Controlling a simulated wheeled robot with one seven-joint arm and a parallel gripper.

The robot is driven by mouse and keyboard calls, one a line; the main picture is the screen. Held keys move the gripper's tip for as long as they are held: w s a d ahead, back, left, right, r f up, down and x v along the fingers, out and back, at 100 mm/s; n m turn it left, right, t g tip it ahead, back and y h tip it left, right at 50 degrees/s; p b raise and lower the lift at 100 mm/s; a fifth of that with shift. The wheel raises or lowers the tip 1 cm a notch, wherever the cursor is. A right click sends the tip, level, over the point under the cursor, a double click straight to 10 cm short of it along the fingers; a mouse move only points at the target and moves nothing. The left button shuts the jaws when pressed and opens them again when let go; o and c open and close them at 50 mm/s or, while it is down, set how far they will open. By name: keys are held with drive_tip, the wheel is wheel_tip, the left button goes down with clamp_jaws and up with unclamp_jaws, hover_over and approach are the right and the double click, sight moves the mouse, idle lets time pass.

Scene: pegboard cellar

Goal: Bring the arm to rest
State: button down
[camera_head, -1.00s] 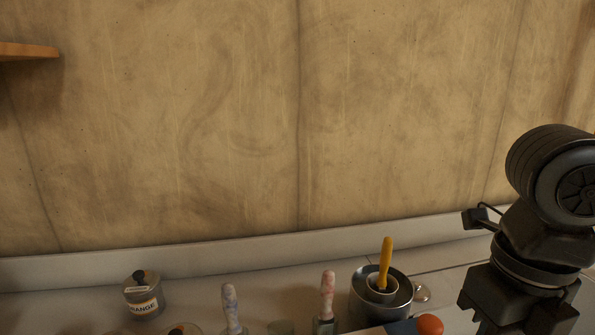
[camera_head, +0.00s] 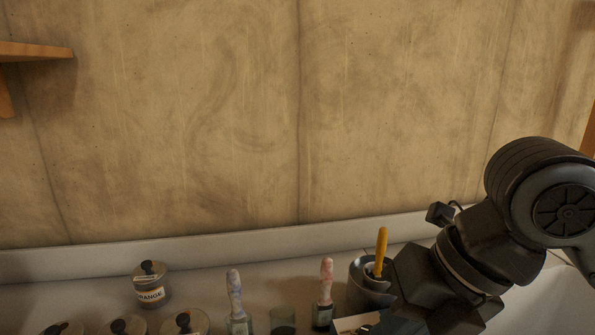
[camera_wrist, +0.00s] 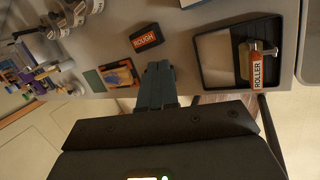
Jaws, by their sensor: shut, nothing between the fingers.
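My gripper shows in the wrist view (camera_wrist: 158,70), with its two bluish-grey fingers together and nothing between them. The fingers are over the grey bench top, between a block marked ROUGH (camera_wrist: 146,39) and a small coloured panel (camera_wrist: 118,75). In the head view my dark arm comes in from the right, bent, with its end low over the bench. The fingertips cannot be made out there. The arm partly covers a metal pot (camera_head: 358,292) that holds a yellow-handled tool (camera_head: 381,250).
A can marked ORANGE (camera_head: 150,294) and other lidded cans stand at left. Two brushes stand upright, one bluish-handled (camera_head: 235,295) and one reddish-handled (camera_head: 326,280). In the wrist view a black tray (camera_wrist: 205,78) holds a roller (camera_wrist: 256,70). A wooden shelf (camera_head: 35,51) juts out at upper left.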

drive_tip(key=w+a+r+m+t+y, duration=0.3)
drive_tip(key=a+r+m+t+y, duration=0.5)
drive_tip(key=a+m, duration=0.45)
drive_tip(key=s+d+f+m+t+h, duration=0.5)
drive_tip(key=f+m, duration=0.3)
drive_tip(key=m, duration=0.3)
drive_tip(key=s+d+f+m+t+h, duration=0.2)
drive_tip(key=s+d+f+m+h, duration=0.35)
drive_tip(key=m, duration=0.45)
drive_tip(key=s+d+f, duration=0.2)
drive_tip(key=s+d, duration=0.2)
drive_tip(key=s, duration=0.3)
drive_tip(key=s+d+f+m+g+h, duration=0.1)
drive_tip(key=s+d, duration=0.3)
drive_tip(key=s, duration=0.4)
drive_tip(key=s+d+f+m+g+h, duration=0.1)
drive_tip(key=s+d+f, duration=0.2)
drive_tip(key=s+d, duration=0.2)
drive_tip(key=shift+s+f, duration=0.2)
drive_tip(key=shift+s, duration=1)
drive_tip(key=shift+m, duration=0.25)
